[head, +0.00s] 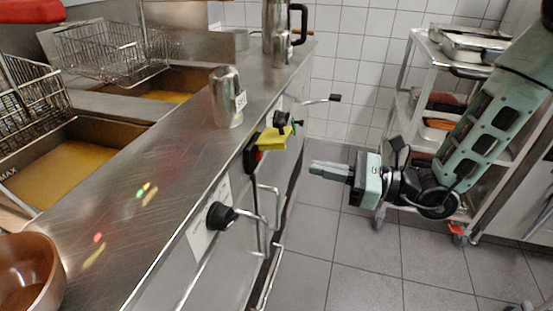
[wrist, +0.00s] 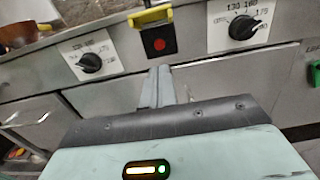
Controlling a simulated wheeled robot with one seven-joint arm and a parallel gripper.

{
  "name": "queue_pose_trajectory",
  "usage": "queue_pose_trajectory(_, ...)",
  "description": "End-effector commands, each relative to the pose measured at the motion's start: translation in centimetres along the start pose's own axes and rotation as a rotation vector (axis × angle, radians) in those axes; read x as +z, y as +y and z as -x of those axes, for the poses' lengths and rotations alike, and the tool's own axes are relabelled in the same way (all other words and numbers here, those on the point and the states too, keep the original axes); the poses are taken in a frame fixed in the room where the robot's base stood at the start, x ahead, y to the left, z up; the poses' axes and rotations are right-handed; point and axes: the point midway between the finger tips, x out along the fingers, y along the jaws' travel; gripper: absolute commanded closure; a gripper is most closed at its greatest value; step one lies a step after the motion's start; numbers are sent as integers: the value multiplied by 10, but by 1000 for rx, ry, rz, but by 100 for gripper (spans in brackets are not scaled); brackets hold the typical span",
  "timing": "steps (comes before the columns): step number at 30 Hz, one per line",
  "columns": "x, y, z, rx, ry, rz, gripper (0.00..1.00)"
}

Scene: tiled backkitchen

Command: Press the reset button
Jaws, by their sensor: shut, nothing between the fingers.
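The reset button appears to be the red round button (wrist: 159,44) on a black box, under a raised yellow cover (wrist: 154,18), on the front panel of the fryer counter. In the head view the yellow cover (head: 273,139) sticks out from the panel, and a little red shows on the black box (head: 250,152). My gripper (head: 316,168) is shut and empty, its fingers pointing at the panel, with a gap between the tips and the panel. In the wrist view my gripper (wrist: 160,70) shows just below the button, its fingers together.
Black knobs (wrist: 90,63) (wrist: 243,27) sit on either side of the button. Handles (head: 270,205) stick out from the counter front. A metal shaker (head: 227,97) and a brown bowl (head: 28,272) stand on the counter. A trolley (head: 397,95) stands behind my arm. The tiled floor between is clear.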

Motion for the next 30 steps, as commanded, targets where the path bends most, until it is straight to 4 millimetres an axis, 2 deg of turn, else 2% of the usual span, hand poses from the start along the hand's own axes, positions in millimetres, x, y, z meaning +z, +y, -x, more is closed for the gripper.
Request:
queue_pose_trajectory(1,0,2,-12,6,-2,1,100)
queue_pose_trajectory(6,0,1,-47,5,-2,1,100)
queue_pose_trajectory(13,0,2,-84,4,-2,0,100)
queue_pose_trajectory(19,0,1,-97,1,0,0,100)
queue_pose_trajectory(30,0,1,-99,1,0,-1,100)
